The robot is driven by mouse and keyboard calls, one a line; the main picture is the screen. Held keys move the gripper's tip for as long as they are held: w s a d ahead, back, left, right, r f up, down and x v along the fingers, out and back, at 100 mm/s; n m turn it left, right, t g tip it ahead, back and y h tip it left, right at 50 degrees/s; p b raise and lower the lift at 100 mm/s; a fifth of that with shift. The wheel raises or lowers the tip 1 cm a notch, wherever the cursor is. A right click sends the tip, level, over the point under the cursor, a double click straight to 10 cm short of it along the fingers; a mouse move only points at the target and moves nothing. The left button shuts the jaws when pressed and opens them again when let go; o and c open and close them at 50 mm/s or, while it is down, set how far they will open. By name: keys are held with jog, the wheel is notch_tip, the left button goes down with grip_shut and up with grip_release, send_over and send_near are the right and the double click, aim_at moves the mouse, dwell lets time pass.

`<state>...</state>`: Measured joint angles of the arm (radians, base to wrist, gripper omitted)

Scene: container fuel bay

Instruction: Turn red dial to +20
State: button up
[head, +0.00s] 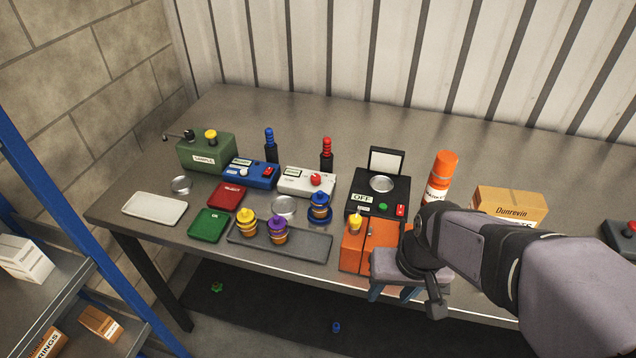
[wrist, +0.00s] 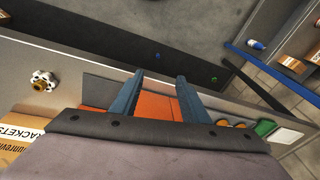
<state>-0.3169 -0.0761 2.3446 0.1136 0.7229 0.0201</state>
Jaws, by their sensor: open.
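The red dial (head: 315,180) sits on the front right of a white control box (head: 296,187) in the middle of the table in the head view. The small markings around it are too fine to read. My gripper (head: 393,294) is over the table's front edge, to the right of and nearer than the dial, in front of the orange box (head: 358,250). Its two blue fingers are apart and empty; they also show in the wrist view (wrist: 158,76), with the orange box beneath them. The dial does not show in the wrist view.
A blue control box (head: 250,175) stands left of the white one, with a black box marked OFF (head: 378,190) to its right. Stacked coloured jars stand at a grey tray (head: 300,245) in front. An orange cylinder (head: 440,178) stands behind my arm.

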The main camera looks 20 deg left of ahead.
jog(key=w+a+n+y+b, duration=0.1)
jog(key=w+a+n+b, duration=0.1)
jog(key=a, duration=0.8)
jog(key=n+t+y+b, duration=0.1)
jog(key=n+t+y, duration=0.3)
jog(key=n+t, duration=0.1)
send_near(316, 176)
jog(key=shift+p+x, duration=1.55)
jog(key=shift+x, duration=2.4)
grip_shut()
jog(key=shift+m, duration=0.3)
